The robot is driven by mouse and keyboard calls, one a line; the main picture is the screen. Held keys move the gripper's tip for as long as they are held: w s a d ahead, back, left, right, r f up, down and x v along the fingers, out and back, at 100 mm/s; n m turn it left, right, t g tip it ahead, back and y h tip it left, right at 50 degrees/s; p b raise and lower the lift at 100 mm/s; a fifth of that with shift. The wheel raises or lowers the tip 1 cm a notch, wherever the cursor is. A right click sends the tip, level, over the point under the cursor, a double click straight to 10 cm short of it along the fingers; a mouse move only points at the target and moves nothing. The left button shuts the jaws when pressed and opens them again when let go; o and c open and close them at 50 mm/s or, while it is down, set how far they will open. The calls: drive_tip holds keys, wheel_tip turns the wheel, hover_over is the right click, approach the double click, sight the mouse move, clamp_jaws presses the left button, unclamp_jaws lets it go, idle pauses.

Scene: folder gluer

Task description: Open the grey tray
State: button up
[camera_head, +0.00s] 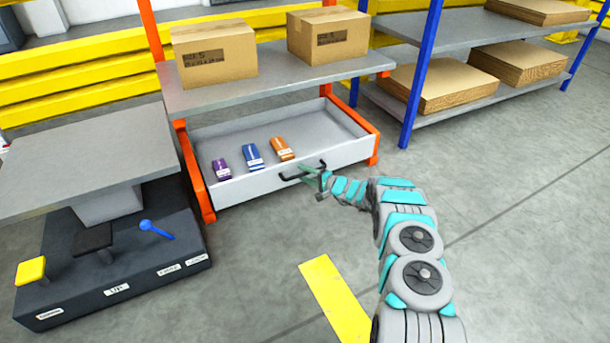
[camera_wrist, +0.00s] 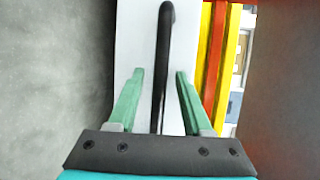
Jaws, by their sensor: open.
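The grey tray (camera_head: 240,184) is a wide drawer under the shelf of an orange-framed rack. It stands partly out of the rack, and its inside shows from above. A black bar handle (camera_head: 303,173) is on its front face; it also shows in the wrist view (camera_wrist: 164,60). My gripper (camera_head: 318,180) is at the right end of the handle. In the wrist view my gripper (camera_wrist: 159,75) has its two green fingers apart, with the handle running between them. I cannot tell whether either finger touches the handle.
Purple (camera_head: 221,169), blue (camera_head: 253,156) and orange (camera_head: 282,149) packs sit in the tray. Two cardboard boxes (camera_head: 215,56) (camera_head: 329,35) stand on the shelf above. A dark pedal base (camera_head: 120,262) is at left. The floor (camera_head: 255,260) before the tray is clear.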

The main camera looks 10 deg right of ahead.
drive_tip(key=shift+c, duration=0.2)
clamp_jaws()
idle(1.1)
